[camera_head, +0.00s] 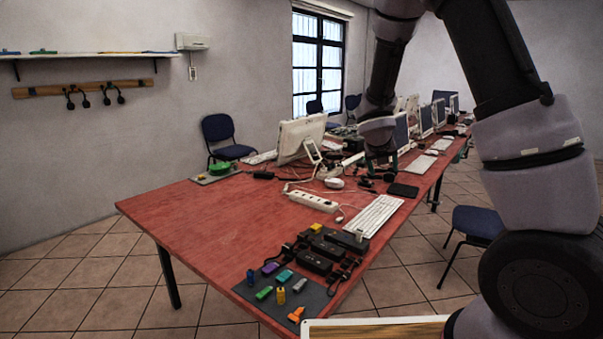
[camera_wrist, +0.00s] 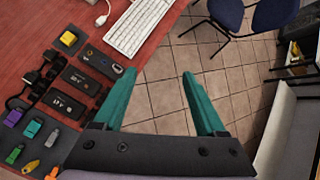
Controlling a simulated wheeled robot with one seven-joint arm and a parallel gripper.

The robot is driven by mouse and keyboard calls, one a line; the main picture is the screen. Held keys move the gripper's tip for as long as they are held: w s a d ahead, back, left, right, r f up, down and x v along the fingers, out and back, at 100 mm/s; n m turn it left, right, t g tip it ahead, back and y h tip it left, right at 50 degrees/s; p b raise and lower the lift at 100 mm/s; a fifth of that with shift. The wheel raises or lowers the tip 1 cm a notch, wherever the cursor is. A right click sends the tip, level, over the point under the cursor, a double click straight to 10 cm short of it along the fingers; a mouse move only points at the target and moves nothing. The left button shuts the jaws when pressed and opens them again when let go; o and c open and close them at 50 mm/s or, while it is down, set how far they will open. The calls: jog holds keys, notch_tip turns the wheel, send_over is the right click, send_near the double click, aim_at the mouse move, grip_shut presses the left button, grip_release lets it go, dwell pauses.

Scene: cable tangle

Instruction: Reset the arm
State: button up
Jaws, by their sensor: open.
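My gripper (camera_wrist: 158,76) is open in the wrist view, its two teal fingers apart with nothing between them. The tiled floor and the red table's edge show behind them. In the head view my arm comes in from the upper right and bends down over the far part of the red table (camera_head: 190,215). My wrist hides part of the table and the monitors there. The fingers are mostly hidden in that view.
A white keyboard (camera_head: 374,215), a white power strip (camera_head: 313,201) and black adapters (camera_head: 313,260) lie on the table. Cables and monitors (camera_head: 300,138) crowd the far part. The table's left front is clear. Blue chairs (camera_head: 478,222) stand nearby.

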jog(key=s+d+r+m+g+y, duration=0.1)
jog(key=s+d+r+m, duration=0.2)
jog(key=s+r+m, duration=0.55)
jog(key=s+d+r+m, duration=0.4)
jog(key=r+m, duration=0.1)
jog(key=m, duration=0.7)
jog(key=s+a+r+m+y, duration=0.2)
jog(key=s+a+r+m, duration=0.1)
jog(key=s+m, duration=0.6)
jog(key=s+a+r+m+t+y, duration=0.1)
jog(key=s+a+r+m+y, duration=0.2)
jog(key=s+m, duration=0.6)
notch_tip(320, 180, up, 2)
jog(key=shift+s+a+r+m, duration=0.1)
jog(key=shift+s+a+m, duration=0.2)
jog(key=shift+a, duration=0.4)
